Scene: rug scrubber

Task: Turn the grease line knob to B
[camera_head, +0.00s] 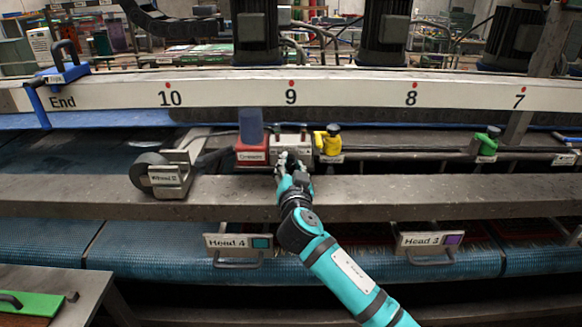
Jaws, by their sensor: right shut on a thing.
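My right gripper (289,161) reaches up from the bottom right to the front of a small grey metal box (290,141) on the machine. It is shut on the grease line knob, which is mostly hidden behind the fingers. The box's letter marks and the knob's pointer are too small or covered to read. A red unit (251,154) with a white label, seemingly reading Grease, stands against the box's left side. A bluish clear cup (251,126) sits on top of it. My left gripper is not in view.
A yellow valve (328,141) stands close right of the box, and a green valve (487,142) farther right. A grey roller wheel (158,175) is to the left. A long grey beam (420,197) runs under my wrist, above the Head 4 (237,242) and Head 3 (430,240) handles.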

